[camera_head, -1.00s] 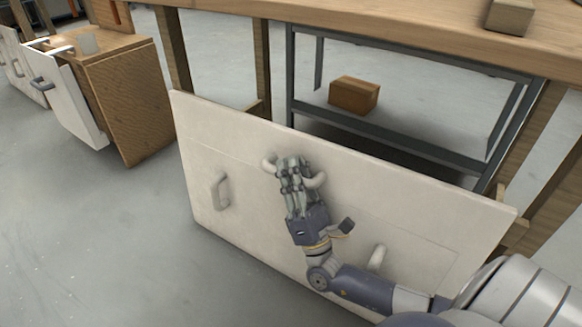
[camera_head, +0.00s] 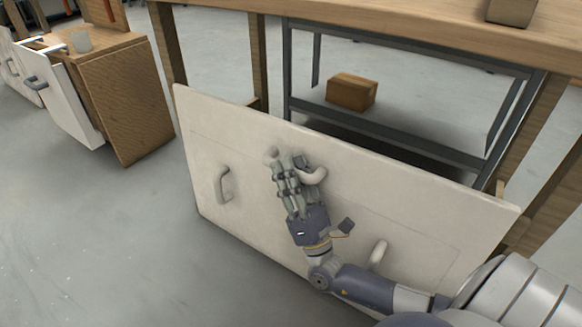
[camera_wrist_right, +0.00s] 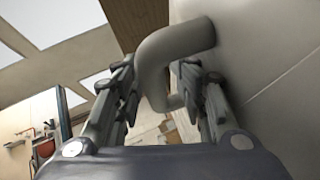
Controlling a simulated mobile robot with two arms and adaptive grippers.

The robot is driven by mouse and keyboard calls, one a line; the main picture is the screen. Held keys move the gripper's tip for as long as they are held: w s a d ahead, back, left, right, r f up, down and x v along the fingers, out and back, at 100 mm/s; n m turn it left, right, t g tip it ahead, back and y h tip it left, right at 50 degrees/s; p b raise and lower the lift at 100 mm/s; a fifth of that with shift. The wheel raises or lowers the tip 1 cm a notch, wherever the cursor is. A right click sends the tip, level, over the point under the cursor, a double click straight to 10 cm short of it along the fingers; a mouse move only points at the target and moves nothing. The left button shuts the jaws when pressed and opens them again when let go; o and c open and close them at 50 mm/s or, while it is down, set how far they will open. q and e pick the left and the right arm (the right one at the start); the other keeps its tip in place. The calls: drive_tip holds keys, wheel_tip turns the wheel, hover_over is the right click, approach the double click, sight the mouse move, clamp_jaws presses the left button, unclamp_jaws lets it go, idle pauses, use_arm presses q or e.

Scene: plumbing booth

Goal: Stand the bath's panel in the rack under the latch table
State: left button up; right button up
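The bath's panel (camera_head: 240,135) is a wide off-white board with pale handles. It stands on its long edge, tilted, in front of the dark metal rack (camera_head: 400,147) under the wooden latch table (camera_head: 390,30). Its lower right part is hidden by my arm. My right gripper (camera_head: 287,168) is at the panel's upper middle handle (camera_head: 314,176). In the right wrist view its fingers (camera_wrist_right: 155,90) are spread on either side of the curved handle (camera_wrist_right: 160,60), with gaps showing beside it. My left gripper is out of view.
A cardboard box (camera_head: 351,92) lies behind the panel, within the rack's frame. A wooden cabinet (camera_head: 125,100) with a white front stands at the left. A block (camera_head: 511,11) sits on the table top. The grey floor at lower left is clear.

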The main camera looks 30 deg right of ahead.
drive_tip(key=shift+d+f, duration=0.15)
drive_tip(key=shift+f, duration=0.05)
drive_tip(key=v, duration=1.1)
drive_tip(key=shift+s+f, duration=0.15)
drive_tip(key=shift+s, duration=0.2)
